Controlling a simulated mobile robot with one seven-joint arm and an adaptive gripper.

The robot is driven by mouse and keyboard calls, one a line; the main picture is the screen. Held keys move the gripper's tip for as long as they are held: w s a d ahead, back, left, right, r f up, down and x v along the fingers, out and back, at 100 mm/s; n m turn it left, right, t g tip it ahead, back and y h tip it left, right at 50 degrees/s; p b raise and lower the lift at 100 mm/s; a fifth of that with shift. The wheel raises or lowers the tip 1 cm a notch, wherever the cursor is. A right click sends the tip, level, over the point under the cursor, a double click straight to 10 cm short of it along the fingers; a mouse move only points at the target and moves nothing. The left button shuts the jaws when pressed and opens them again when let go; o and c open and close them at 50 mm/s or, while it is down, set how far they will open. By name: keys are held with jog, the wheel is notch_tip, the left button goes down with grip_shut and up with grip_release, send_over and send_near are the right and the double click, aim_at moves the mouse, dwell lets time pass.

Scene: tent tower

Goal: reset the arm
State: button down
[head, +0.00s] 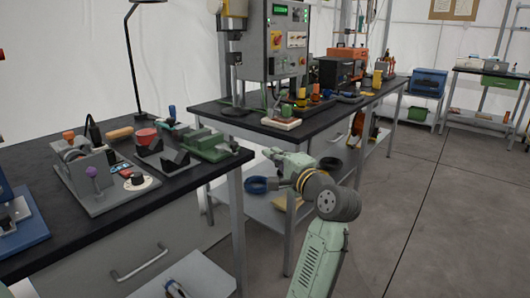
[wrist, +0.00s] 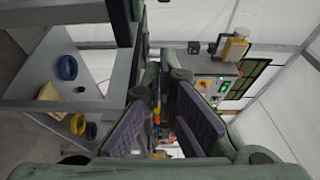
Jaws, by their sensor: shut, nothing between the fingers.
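My gripper (wrist: 166,78) shows in the wrist view with its two dark, purple-grey padded fingers reaching up the middle of the picture. It is shut and holds nothing. In the head view my pale green arm rises from the bottom, bends at a dark round joint and points up and left. Its end, with my gripper (head: 272,154), is in front of the middle workbench (head: 262,132), near the bench's front edge. The fingertips are too small there to make out. I cannot tell whether the arm touches the bench.
The left bench (head: 190,182) carries fixtures and a green vise (head: 207,146). A grey control cabinet (head: 277,45) stands on the middle bench. Its lower shelf (wrist: 38,104) holds coloured rings. Open grey floor (head: 440,215) lies to the right.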

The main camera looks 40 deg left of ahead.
jog(key=shift+s+d, duration=0.25)
jog(key=shift+d, duration=0.2)
jog(key=shift+r, duration=0.1)
